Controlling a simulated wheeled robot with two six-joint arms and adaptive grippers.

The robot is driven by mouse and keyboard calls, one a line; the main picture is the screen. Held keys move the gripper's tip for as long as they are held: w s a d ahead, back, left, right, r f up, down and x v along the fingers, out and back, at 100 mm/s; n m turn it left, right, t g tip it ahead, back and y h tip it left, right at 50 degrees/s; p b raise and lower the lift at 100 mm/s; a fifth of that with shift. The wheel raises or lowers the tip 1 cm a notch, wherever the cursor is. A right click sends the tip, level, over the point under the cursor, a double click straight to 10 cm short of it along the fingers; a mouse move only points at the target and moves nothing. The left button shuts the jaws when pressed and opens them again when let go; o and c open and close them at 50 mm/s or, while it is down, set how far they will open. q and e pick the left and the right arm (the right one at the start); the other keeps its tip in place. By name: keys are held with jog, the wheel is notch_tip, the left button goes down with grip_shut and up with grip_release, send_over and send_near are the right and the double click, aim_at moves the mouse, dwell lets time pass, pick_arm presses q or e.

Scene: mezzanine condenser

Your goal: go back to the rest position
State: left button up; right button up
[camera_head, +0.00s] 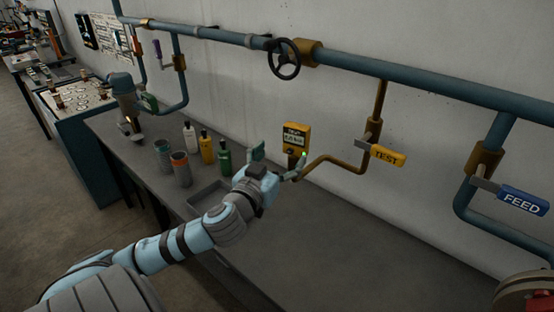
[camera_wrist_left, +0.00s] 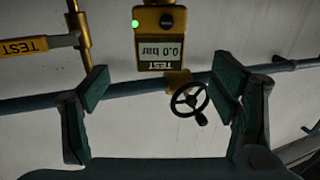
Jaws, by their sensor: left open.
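My left arm reaches in from the lower left in the head view. Its gripper (camera_head: 279,164) is open and empty over the bench, in front of the yellow test gauge (camera_head: 296,136) on the wall. In the left wrist view the open fingers (camera_wrist_left: 163,88) stand wide apart with nothing between them. The gauge (camera_wrist_left: 160,50) appears upside down there, reading 0.0 bar, with a green light lit. A black handwheel (camera_wrist_left: 189,101) lies beyond the fingers. My right gripper is not in view.
Bottles and cans, including a white bottle (camera_head: 190,137), stand on the grey bench (camera_head: 350,245) left of my gripper, near a shallow tray (camera_head: 205,197). A yellow TEST lever (camera_head: 387,155) and blue FEED lever (camera_head: 523,200) jut from pipes.

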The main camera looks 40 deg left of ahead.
pick_arm(q)
jog(key=shift+v, duration=1)
jog(key=shift+f, duration=0.1)
